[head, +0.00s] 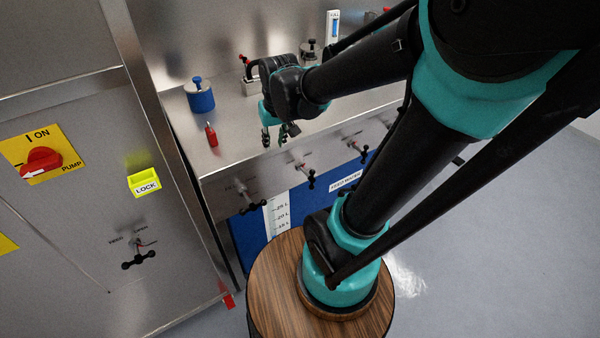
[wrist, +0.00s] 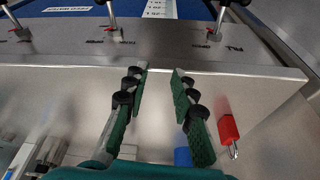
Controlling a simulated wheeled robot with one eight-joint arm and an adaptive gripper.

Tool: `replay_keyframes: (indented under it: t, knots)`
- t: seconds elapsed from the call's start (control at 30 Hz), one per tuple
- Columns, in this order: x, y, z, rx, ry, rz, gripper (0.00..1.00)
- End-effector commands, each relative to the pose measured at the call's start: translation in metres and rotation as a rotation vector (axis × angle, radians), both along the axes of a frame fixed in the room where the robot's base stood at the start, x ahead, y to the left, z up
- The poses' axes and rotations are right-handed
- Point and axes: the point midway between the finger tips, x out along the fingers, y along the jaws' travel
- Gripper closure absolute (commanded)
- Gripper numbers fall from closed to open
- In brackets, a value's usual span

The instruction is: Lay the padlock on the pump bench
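The red padlock (head: 211,134) is on the steel top of the pump bench (head: 238,140), near its left end. It also shows in the wrist view (wrist: 228,128), right of my gripper, with its metal shackle toward the back of the bench. My gripper (head: 277,136) is over the front part of the bench, to the right of the padlock and apart from it. In the wrist view my gripper (wrist: 162,72) has its two green-padded fingers spread, with nothing between them.
A blue cylinder (head: 200,97) stands behind the padlock. Metal fittings (head: 310,52) stand farther back. Valve handles (head: 252,202) stick out from the bench front. The cabinet at left carries a yellow LOCK holder (head: 144,183) and a red PUMP switch (head: 42,161).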

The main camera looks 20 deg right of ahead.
Motion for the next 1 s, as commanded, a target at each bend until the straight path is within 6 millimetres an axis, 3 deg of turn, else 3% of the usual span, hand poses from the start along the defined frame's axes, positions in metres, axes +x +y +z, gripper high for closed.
replay_keyframes:
  t: [0.03,0.1,0.2,0.3,1.0]
  knots:
    - [-0.021,-0.019,-0.021,0.001,-0.016,-0.032,0.74]
    - [-0.045,-0.037,-0.043,0.000,-0.034,-0.060,0.74]
    - [-0.072,-0.052,-0.065,-0.002,-0.056,-0.087,0.74]
    - [-0.085,-0.059,-0.076,-0.005,-0.067,-0.100,0.74]
    - [-0.087,-0.059,-0.077,-0.004,-0.069,-0.100,0.74]
